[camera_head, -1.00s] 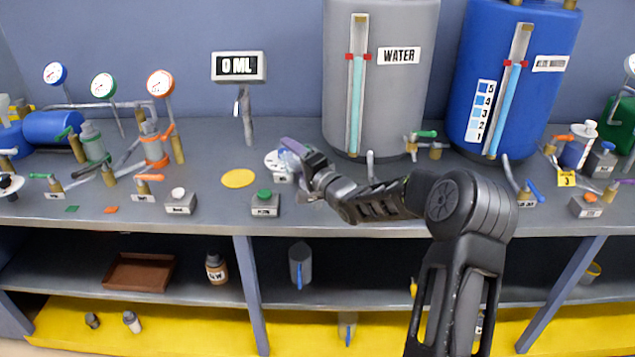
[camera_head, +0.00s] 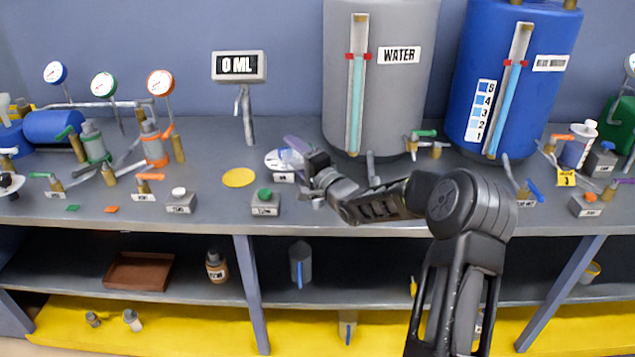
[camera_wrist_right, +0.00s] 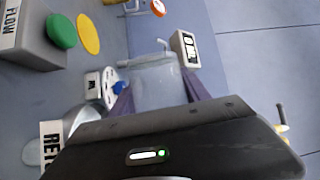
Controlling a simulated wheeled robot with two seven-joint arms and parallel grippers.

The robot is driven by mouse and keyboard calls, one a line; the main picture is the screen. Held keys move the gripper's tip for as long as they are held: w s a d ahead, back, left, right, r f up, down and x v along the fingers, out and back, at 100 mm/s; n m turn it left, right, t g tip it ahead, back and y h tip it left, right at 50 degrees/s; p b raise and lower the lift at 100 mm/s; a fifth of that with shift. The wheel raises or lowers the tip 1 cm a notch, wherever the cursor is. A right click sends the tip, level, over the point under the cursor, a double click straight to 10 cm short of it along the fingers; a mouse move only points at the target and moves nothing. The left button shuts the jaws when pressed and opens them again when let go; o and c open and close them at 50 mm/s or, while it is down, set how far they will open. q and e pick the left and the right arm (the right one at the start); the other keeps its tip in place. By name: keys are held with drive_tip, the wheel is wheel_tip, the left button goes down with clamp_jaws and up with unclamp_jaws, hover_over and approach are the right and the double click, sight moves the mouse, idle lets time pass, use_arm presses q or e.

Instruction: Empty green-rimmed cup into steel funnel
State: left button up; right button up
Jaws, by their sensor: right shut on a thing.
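My right gripper (camera_head: 298,152) is over the middle of the bench, and its purple fingers (camera_wrist_right: 160,95) are shut on a clear cup (camera_wrist_right: 155,80). The cup shows between the fingers in the right wrist view; I cannot make out a green rim or what is inside it. A grey, rounded metal piece (camera_wrist_right: 82,122), maybe the steel funnel, is partly hidden by my gripper body at the lower left of the wrist view. In the head view, a small metal piece (camera_head: 318,203) shows below my wrist. My left gripper is not in view.
A display reading 0 ML (camera_head: 238,66) stands on a spout behind. A green-button box (camera_head: 265,203), yellow disc (camera_head: 239,178) and white dial (camera_head: 278,161) are close by. The grey water tank (camera_head: 385,110) and blue tank (camera_head: 470,100) stand behind.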

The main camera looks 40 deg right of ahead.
drive_tip(key=shift+d+r+m, duration=0.1)
drive_tip(key=shift+r+m, duration=0.05)
drive_tip(key=shift+m, duration=0.25)
drive_tip(key=shift+n, duration=0.4)
drive_tip(key=a+f+n+b, duration=0.1)
drive_tip(key=f+n+g+b, duration=0.1)
drive_tip(key=b, duration=0.1)
drive_tip(key=shift+w+a+f+n, duration=0.1)
drive_tip(key=shift+w+a+n, duration=0.2)
drive_tip(key=shift+a+n, duration=0.1)
wheel_tip(320, 180, up, 3)
drive_tip(key=p, duration=0.1)
drive_tip(key=n+p, duration=0.1)
drive_tip(key=p, duration=0.1)
drive_tip(key=shift+a+f+n+g, duration=0.1)
drive_tip(key=shift+f+n+g, duration=0.1)
drive_tip(key=shift+n+g, duration=0.15)
drive_tip(key=shift+f+b, duration=0.3)
drive_tip(key=shift+f, duration=0.15)
drive_tip(key=shift+f, duration=0.1)
